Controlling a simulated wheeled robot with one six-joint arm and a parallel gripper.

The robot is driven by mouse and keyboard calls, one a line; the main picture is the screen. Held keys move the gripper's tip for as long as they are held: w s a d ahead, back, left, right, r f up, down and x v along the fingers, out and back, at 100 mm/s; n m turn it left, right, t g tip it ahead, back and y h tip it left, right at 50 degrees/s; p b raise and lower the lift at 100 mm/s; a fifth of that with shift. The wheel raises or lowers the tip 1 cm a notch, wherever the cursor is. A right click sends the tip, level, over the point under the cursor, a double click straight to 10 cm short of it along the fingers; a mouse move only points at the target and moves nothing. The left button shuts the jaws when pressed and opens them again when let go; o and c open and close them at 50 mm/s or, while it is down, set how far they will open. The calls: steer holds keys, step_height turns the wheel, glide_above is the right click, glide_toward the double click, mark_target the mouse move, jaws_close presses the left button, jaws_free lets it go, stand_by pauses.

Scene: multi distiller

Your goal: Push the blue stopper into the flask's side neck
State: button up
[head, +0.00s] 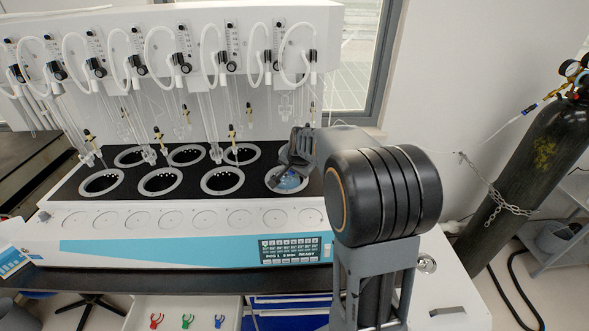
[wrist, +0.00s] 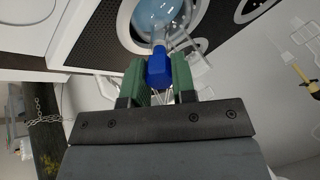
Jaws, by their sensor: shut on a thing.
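The blue stopper (wrist: 159,72) is between the two green fingers of my gripper (wrist: 157,66), which is shut on it. The flask (wrist: 158,18) is clear with pale blue contents, and it sits in a round opening of the distiller. Its side neck (wrist: 160,42) lines up with the stopper and appears to meet its far end. I cannot tell how deep the stopper sits in the neck. The stopper is not clear there.
The distiller (head: 200,218) has several ringed openings in its black top. Glass tubes and white hoses (head: 213,60) hang above and behind my gripper. A chained dark gas cylinder (head: 535,150) stands at the right. Coloured clips (head: 188,321) lie in a drawer below.

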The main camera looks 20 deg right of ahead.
steer(key=shift+b+x, duration=0.45)
steer(key=shift+x, duration=0.5)
stand_by(0.6)
steer(key=o, duration=1)
steer(key=shift+f, duration=0.1)
steer(key=shift+c, duration=0.2)
steer(key=b+v, duration=0.1)
steer(key=v, duration=1.3)
